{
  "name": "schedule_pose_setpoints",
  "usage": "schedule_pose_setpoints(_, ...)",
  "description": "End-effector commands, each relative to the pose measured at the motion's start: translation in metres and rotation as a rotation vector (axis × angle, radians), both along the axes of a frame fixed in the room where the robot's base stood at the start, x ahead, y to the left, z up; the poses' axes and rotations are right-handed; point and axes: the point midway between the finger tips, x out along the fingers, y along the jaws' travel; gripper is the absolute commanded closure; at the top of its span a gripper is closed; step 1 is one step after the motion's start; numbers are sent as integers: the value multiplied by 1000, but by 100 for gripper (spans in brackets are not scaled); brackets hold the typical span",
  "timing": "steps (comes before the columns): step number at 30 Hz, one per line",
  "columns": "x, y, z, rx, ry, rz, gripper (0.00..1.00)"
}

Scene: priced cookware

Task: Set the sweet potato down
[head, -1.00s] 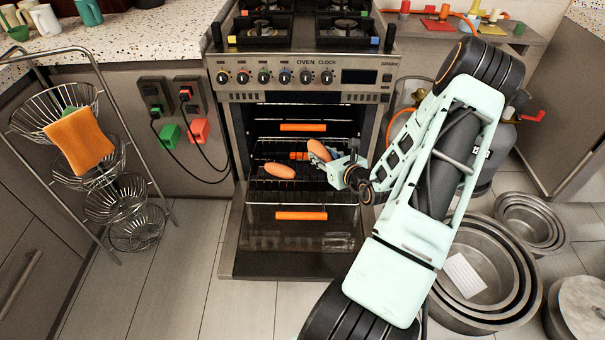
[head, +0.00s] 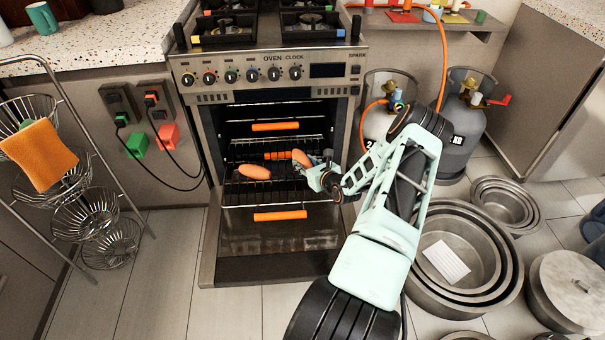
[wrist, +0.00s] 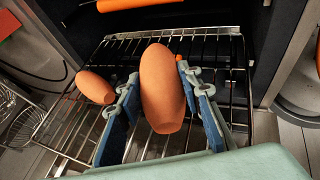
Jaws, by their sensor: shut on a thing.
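The sweet potato (head: 301,158), orange and tapered, is held at the mouth of the open oven. My gripper (head: 312,170) is shut on it. In the wrist view the sweet potato (wrist: 161,85) stands out lengthwise between the blue-padded fingers of my gripper (wrist: 157,82), over the wire rack (wrist: 70,130). Whether its underside touches the rack is unclear. A second, similar sweet potato (head: 255,172) lies on the rack to the left, apart from the held one; it also shows in the wrist view (wrist: 95,87).
The oven door (head: 270,240) is folded down in front. Orange bars (head: 275,126) cross the oven front. Free rack lies around the loose potato. A wire basket stand (head: 85,215) is at left; nested metal pans (head: 415,285) and gas cylinders (head: 460,140) are at right.

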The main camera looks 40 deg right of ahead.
Motion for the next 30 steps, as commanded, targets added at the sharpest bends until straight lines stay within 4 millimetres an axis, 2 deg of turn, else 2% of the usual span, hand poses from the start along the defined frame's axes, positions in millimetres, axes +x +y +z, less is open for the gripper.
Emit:
schedule_pose_setpoints(1,8,-4,-11,-3,-5,1,97)
schedule_pose_setpoints(6,20,-11,-26,-2,-4,0,97)
schedule_pose_setpoints(11,25,-13,-31,-2,-5,2,97)
schedule_pose_setpoints(18,27,-15,-63,-2,-4,0,97)
schedule_pose_setpoints(30,27,-15,-68,-2,-4,2,97)
